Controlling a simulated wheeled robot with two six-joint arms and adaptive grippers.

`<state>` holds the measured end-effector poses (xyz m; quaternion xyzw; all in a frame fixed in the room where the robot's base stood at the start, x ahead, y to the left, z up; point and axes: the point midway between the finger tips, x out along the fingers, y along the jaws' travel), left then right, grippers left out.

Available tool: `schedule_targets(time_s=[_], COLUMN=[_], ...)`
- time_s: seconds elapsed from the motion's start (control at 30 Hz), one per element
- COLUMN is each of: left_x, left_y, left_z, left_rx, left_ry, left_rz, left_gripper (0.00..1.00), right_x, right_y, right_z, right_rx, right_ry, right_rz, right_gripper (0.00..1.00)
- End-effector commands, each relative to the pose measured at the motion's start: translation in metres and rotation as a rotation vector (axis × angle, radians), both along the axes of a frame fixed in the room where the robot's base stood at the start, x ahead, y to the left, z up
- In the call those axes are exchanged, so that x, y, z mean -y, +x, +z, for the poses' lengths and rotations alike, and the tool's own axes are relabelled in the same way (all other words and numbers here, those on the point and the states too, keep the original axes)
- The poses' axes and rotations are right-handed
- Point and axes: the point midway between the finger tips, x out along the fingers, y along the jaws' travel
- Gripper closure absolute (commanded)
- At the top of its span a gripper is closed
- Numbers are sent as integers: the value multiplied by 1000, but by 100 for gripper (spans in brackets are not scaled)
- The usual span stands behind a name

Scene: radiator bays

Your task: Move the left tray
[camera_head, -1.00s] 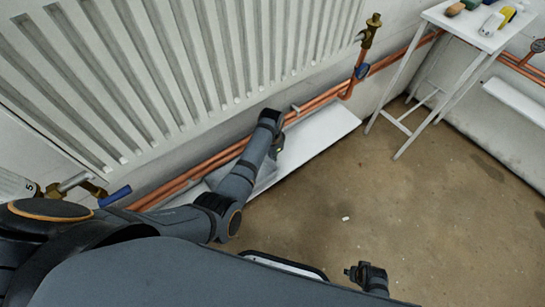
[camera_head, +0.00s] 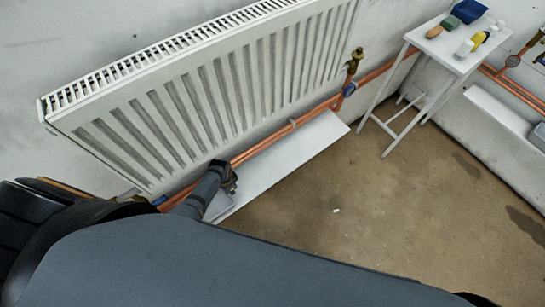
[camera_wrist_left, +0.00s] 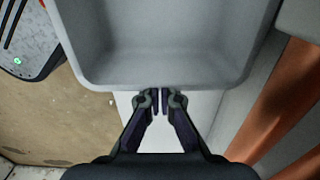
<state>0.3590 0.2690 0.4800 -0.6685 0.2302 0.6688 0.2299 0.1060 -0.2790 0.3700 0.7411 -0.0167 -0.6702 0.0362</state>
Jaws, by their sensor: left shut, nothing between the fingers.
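My left gripper (camera_head: 233,184) is over the ledge beside the tray. Its fingers (camera_wrist_left: 160,98) are together with nothing between them, at or very close to the tray's near wall; I cannot tell if they touch. My right gripper is not visible.
Copper pipes (camera_head: 270,140) run along the wall under the white radiator (camera_head: 215,90). A white stand (camera_head: 440,45) with bottles and a blue container (camera_head: 470,11) is at the upper right. A second grey tray (camera_head: 538,136) is at the right edge. The brown floor (camera_head: 350,195) is largely clear.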

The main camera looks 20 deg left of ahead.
Motion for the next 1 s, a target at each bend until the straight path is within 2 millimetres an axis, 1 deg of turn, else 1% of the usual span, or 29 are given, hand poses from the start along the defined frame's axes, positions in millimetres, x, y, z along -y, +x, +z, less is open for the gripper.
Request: schedule_targets(time_s=[0.03, 0.1, 0.2, 0.3, 0.4, 0.8, 0.93, 1.0], left_x=[-11, -23, -37, -46, -50, -50, -42, -34], left_y=[-14, -29, -47, -59, -64, -64, -54, -43], left_z=[7, 6, 3, 2, 1, -1, -3, -4], left_rx=[-5, -5, -3, -2, 1, 1, 3, 4], left_ry=[4, 4, 2, 3, 1, 0, -1, -3], left_rz=[1, 0, 0, 1, 0, 0, 0, -1], left_gripper=[100, 100, 100, 100, 100, 100, 100, 100], right_x=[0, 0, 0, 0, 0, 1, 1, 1], right_y=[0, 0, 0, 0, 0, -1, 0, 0], right_z=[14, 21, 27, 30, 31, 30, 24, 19], right_rx=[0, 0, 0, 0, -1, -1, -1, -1], right_ry=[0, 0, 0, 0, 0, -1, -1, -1], right_rz=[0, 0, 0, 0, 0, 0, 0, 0], right_gripper=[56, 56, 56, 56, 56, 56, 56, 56])
